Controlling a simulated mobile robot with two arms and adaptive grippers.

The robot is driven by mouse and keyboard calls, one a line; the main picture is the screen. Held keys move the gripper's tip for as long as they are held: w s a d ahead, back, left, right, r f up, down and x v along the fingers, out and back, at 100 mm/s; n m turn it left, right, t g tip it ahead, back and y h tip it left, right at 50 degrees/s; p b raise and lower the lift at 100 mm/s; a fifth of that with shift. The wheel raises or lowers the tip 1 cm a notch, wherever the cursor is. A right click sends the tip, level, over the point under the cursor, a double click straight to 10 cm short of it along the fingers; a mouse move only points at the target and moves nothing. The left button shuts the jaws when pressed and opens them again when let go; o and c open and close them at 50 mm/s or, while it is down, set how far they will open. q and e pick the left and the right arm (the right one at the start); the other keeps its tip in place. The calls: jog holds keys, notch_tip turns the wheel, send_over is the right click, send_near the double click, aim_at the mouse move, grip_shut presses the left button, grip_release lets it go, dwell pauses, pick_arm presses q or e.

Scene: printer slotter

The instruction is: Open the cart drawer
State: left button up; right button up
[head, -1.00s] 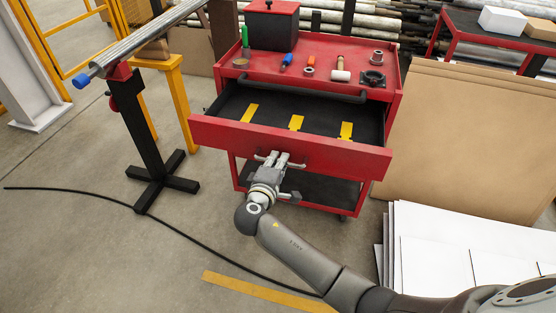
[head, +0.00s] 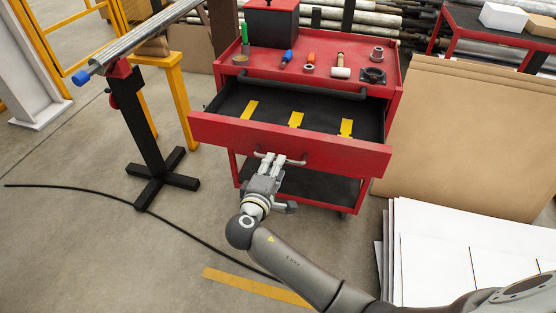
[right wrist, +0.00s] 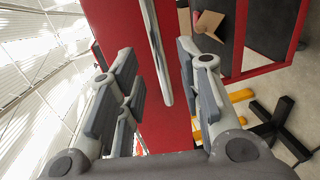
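The red cart (head: 395,102) has its top drawer (head: 290,140) pulled out, with a dark interior in view. A light metal bar handle (head: 294,161) is on the drawer front; it also shows in the right wrist view (right wrist: 157,52). My right gripper (head: 272,161) is just in front of the handle, at its left half. In the right wrist view the fingers of my right gripper (right wrist: 160,88) are spread apart, with the handle lying between them in the picture and no finger visibly pressed on it. My left gripper is not in view.
Several yellow pieces (head: 296,119) lie in the drawer. Small tools and a dark box (head: 271,25) stand on the cart top. A black stand (head: 155,150) holds a pipe at the left. Cardboard sheets (head: 470,130) and white panels (head: 450,245) are at the right. Floor left of my arm is mostly clear.

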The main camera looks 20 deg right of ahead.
jog(key=v, duration=0.7)
jog(key=shift+s, duration=0.2)
jog(key=shift+a, duration=0.1)
